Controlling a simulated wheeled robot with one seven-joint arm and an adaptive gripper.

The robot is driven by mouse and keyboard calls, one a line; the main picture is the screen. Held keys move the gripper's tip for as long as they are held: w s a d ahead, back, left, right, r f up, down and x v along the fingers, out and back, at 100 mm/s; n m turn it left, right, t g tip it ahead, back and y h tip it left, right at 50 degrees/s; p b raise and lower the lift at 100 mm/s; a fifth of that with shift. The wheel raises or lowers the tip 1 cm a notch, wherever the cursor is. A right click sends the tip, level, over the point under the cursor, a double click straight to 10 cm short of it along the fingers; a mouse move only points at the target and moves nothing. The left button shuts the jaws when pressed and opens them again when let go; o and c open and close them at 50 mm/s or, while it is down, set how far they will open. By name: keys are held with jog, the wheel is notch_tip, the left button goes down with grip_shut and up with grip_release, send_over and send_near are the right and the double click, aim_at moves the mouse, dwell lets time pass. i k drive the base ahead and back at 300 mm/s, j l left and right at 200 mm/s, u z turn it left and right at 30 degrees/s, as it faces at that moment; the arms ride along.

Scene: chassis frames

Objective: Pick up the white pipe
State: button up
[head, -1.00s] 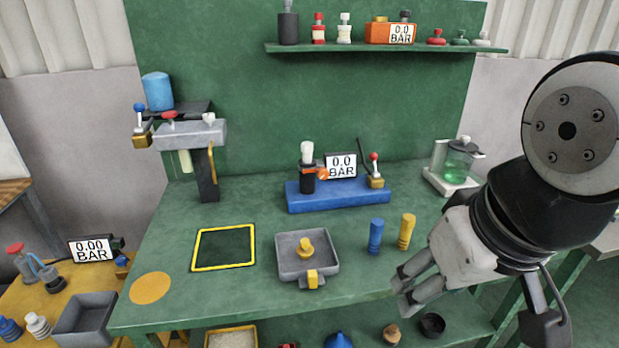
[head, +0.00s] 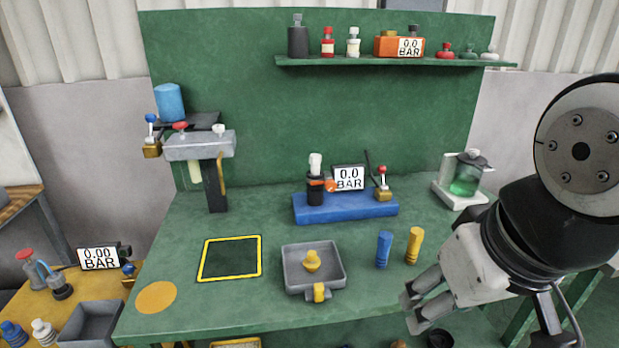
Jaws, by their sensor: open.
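Several white pieces are in view, and I cannot tell for certain which is the white pipe. A short white upright piece (head: 315,163) tops the black cylinder on the blue base. A pale pipe (head: 195,171) hangs under the grey block at the back left. A white ribbed piece (head: 43,332) stands on the yellow table at lower left. A white fitting (head: 353,42) stands on the shelf. My gripper (head: 411,310) is open and empty at the front right of the green bench, apart from all of these.
A blue cylinder (head: 383,250) and a yellow cylinder (head: 413,245) stand near my gripper, to its upper left. A grey tray (head: 335,260) holds a yellow piece. A yellow-framed square (head: 205,262) is empty. A glass jug (head: 466,175) stands at back right.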

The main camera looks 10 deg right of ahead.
aim_at(315, 160)
jog(key=i+u, duration=0.4)
jog(key=i, duration=0.6)
